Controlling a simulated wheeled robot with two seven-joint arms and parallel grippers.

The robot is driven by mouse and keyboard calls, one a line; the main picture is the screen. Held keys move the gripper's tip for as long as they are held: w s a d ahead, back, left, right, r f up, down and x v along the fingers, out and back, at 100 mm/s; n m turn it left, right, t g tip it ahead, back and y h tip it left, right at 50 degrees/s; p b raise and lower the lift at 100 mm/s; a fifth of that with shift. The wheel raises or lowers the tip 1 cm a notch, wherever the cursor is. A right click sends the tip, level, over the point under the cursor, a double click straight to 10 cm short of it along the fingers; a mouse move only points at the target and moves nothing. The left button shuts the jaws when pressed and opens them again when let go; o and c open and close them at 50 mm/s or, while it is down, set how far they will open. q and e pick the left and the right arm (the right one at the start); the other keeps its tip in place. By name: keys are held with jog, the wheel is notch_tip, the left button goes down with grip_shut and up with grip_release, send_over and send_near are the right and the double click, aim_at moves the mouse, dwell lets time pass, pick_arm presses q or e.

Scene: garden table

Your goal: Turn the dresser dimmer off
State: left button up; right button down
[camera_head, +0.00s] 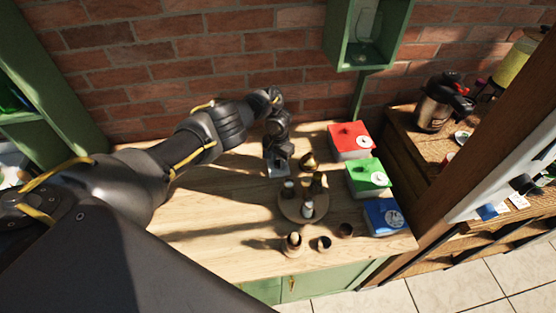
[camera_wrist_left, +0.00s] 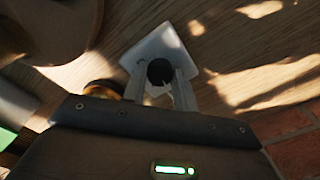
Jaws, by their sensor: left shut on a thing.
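The dimmer is a white square plate with a dark round knob (camera_wrist_left: 160,71), flat on the wooden dresser top. In the left wrist view the knob sits between the two fingers of my left gripper (camera_wrist_left: 161,84), which is shut on it. In the head view my left gripper (camera_head: 277,168) points down at the dresser top near the brick wall, over the pale plate. The plate is partly hidden by the gripper there, and the knob's setting cannot be read. My right gripper is not in view.
Right of the gripper stand a brass-coloured pot (camera_head: 308,161) and a round wooden tray (camera_head: 291,210) with several small items. Red (camera_head: 342,149), green (camera_head: 362,187) and blue (camera_head: 376,222) boxes line the right edge. Small cups (camera_head: 324,243) stand in front. The dresser top at left is clear.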

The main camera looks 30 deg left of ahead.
aim_at(278, 162)
pick_arm(q)
jog(key=o, duration=1)
jog(key=shift+c, duration=0.2)
jog(key=shift+r, duration=0.15)
jog(key=shift+r, duration=0.3)
notch_tip(278, 162, up, 10)
jog(key=p, duration=0.1)
jog(key=shift+s, duration=0.1)
